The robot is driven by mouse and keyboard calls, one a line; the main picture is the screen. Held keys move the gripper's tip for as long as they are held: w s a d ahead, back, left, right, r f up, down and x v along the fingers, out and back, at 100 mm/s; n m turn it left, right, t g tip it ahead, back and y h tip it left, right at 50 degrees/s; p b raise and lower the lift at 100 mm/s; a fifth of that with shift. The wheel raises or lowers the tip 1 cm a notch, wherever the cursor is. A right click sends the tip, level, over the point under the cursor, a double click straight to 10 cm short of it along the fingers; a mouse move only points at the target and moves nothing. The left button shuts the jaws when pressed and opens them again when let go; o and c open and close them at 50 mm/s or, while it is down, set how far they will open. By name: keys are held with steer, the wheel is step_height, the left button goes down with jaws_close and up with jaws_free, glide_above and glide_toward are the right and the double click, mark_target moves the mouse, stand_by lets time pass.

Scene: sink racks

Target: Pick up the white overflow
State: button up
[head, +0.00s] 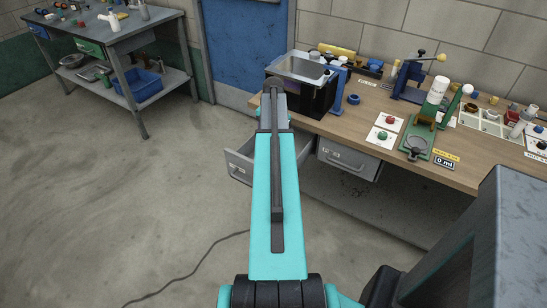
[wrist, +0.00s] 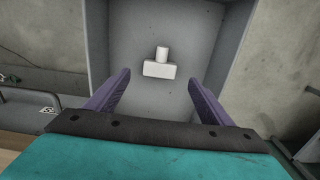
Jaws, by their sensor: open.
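The white overflow (wrist: 159,67) is a small white piece with a wide block and a narrower stub. It lies on the grey floor of an open drawer (wrist: 205,28) in the wrist view. My gripper (wrist: 160,80) is open, with its two purple fingers spread to the left and right of the piece in the picture. The fingers look apart from it, and nothing is between them in their grip. The height of the fingers above the piece is hard to tell. In the head view my arm hides the gripper and the overflow; the open drawer (head: 238,168) shows beside it.
The wooden workbench (head: 475,170) holds a steel sink (head: 303,67), a green press stand (head: 418,138) and several small parts. A second drawer (head: 348,160) is to the right. A metal table (head: 120,38) with a blue bin (head: 140,86) stands far left. Open concrete floor lies between.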

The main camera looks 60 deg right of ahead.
steer(key=shift+f, duration=0.85)
steer(key=shift+f, duration=0.1)
steer(key=shift+f+p, duration=0.7)
steer(key=shift+f, duration=1.8)
steer(key=c, duration=1.1)
steer(key=shift+r, duration=0.2)
steer(key=shift+r+b, duration=0.75)
steer(key=shift+r, duration=4.05)
